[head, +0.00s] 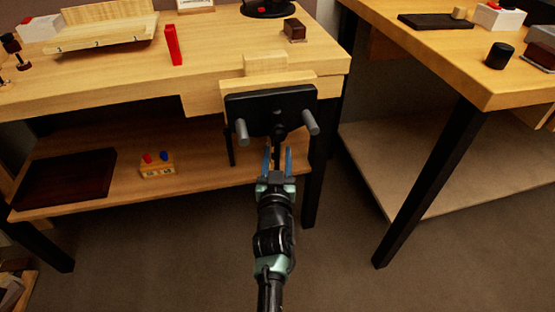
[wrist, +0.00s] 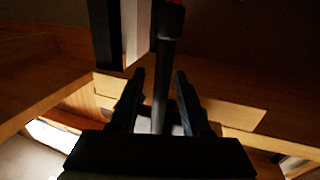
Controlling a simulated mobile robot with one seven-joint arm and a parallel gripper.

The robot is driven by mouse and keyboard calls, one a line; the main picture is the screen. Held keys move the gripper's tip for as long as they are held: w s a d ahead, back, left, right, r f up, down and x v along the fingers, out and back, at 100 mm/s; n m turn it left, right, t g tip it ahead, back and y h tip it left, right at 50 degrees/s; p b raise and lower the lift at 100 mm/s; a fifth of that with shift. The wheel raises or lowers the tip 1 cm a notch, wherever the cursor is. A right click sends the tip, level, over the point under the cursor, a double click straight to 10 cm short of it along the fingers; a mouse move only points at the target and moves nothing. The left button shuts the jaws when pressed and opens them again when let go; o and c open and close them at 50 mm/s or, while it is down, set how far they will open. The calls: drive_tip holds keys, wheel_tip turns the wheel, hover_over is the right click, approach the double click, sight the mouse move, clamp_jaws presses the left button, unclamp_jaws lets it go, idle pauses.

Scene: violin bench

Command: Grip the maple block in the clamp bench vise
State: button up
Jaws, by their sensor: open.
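The bench vise (head: 270,110) is on the front of the left bench, with a black front plate, two grey rods and a pale wooden jaw. A pale block (head: 265,64), which looks like the maple block, stands up behind the wooden jaw at the bench edge. I cannot tell whether the jaws touch it. My gripper (head: 277,162) is below the vise's front plate, with its fingers apart. In the wrist view, a dark handle bar (wrist: 161,90) with a thicker end runs between the fingers of my gripper (wrist: 159,76). Whether either finger touches it is unclear.
On the bench top (head: 110,85) are a red upright piece (head: 172,45), a dark brown block (head: 295,31) and a wooden tray (head: 105,38). A lower shelf (head: 210,165) lies left of my arm. A second bench (head: 440,50) stands right, across a gap.

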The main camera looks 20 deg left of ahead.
drive_tip(key=shift+w, duration=0.1)
drive_tip(key=shift+c, duration=0.2)
clamp_jaws()
idle(1.3)
